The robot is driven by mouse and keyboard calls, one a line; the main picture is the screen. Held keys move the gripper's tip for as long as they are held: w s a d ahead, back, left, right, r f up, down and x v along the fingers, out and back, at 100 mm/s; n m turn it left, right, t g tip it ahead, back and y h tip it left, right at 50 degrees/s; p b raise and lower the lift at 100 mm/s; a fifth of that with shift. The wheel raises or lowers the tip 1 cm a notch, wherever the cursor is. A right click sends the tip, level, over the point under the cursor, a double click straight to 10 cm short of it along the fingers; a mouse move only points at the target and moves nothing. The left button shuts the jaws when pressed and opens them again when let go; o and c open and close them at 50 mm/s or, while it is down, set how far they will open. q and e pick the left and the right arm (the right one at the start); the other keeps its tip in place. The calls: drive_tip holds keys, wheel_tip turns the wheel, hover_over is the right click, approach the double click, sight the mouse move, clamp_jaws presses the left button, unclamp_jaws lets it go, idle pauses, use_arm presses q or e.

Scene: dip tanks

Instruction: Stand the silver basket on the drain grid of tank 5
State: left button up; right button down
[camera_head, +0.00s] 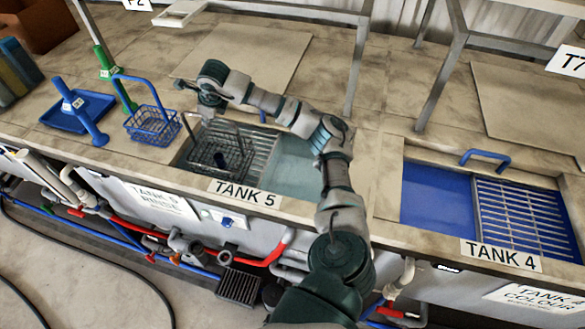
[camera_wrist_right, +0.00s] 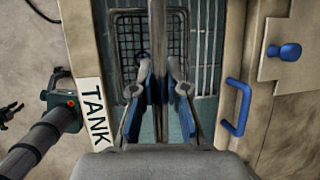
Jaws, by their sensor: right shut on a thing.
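The silver basket (camera_head: 222,153) is an open wire mesh basket at the left end of tank 5 (camera_head: 245,193) in the head view. My right gripper (camera_head: 207,112) is above it, pointing down, and is shut on its handle. In the right wrist view the basket mesh (camera_wrist_right: 127,38) shows beyond the fingers (camera_wrist_right: 160,88). The slatted drain grid (camera_head: 262,148) shows beside the basket and in the wrist view (camera_wrist_right: 207,50). I cannot tell whether the basket touches the grid, because the basket hides that part. My left gripper does not show in the head view.
Pale liquid (camera_head: 290,160) fills tank 5's right side. A blue basket (camera_head: 152,124) and a blue tray (camera_head: 78,111) stand on the counter to the left. Tank 4 (camera_head: 437,196), with blue liquid and a grid, is at right. Metal frame legs (camera_head: 357,65) rise behind.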

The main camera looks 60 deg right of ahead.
drive_tip(key=shift+s+a+f, duration=0.2)
drive_tip(key=shift+a+f, duration=0.05)
drive_tip(key=shift+f, duration=0.5)
drive_tip(key=c, duration=1.5)
unclamp_jaws()
drive_tip(key=o, duration=0.4)
drive_tip(key=shift+w, duration=0.1)
drive_tip(key=shift+w+d, duration=0.15)
drive_tip(key=shift+w, duration=0.15)
drive_tip(key=shift+s+r, duration=0.1)
drive_tip(key=shift+s, duration=0.05)
